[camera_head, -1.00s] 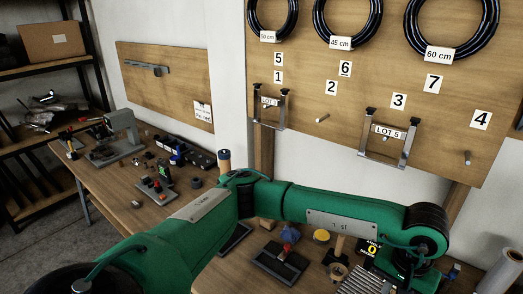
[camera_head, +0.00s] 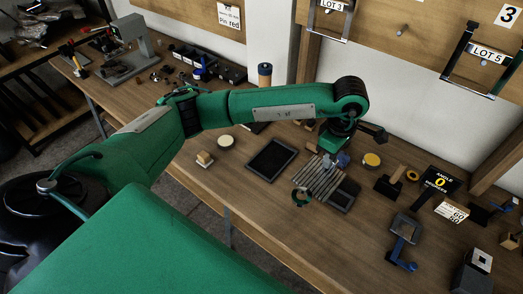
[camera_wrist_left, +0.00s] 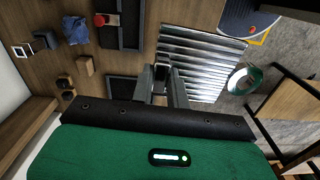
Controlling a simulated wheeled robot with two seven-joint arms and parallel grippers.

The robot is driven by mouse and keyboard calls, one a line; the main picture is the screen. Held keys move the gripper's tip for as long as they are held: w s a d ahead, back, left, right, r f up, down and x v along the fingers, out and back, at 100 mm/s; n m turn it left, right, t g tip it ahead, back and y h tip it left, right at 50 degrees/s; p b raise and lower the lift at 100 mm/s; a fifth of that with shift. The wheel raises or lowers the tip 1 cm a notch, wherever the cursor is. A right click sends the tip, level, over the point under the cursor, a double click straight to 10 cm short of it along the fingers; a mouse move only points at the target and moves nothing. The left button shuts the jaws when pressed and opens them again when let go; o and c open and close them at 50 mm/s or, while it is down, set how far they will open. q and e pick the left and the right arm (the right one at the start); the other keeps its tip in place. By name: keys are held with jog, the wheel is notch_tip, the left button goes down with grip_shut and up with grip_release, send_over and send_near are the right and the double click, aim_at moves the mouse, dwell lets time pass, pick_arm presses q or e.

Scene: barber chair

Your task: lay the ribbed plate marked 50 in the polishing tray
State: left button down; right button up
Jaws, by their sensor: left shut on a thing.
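The ribbed plate (camera_head: 316,180) is a silvery metal plate with parallel ridges; no 50 is legible on it. My left gripper (camera_wrist_left: 163,76) is shut on one edge of the plate in the left wrist view (camera_wrist_left: 203,58). An empty dark tray (camera_head: 272,159) lies just left of the plate in the head view. A second dark tray (camera_head: 343,197) lies at the plate's right, partly hidden by it. I cannot tell which is the polishing tray. The plate looks held above the bench, but its height is unclear. My right gripper is not in view.
A yellow-topped round thing (camera_head: 371,160) and a dark angle sign (camera_head: 440,180) stand to the right. A small wooden block (camera_head: 204,159) and a pale disc (camera_head: 226,142) lie left of the empty tray. The front bench area is mostly clear.

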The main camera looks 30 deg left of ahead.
pick_arm(q)
jog(key=shift+w+a+f+m+b, duration=0.55)
jog(key=shift+a+f+m, duration=3.05)
jog(key=shift+m, duration=2.25)
jog(key=shift+w+a+f+m+b, duration=0.55)
jog(key=shift+a+f+m, duration=2.25)
jog(key=shift+a+m, duration=2.35)
jog(key=shift+w+a+f+m+b, duration=0.55)
jog(key=shift+a+f+m, duration=2.7)
jog(key=shift+m, duration=3.35)
jog(key=shift+s+f+b, duration=0.1)
jog(key=shift+f+b, duration=0.85)
jog(key=shift+f, duration=0.15)
jog(key=shift+f+b, duration=0.55)
jog(key=shift+f, duration=0.3)
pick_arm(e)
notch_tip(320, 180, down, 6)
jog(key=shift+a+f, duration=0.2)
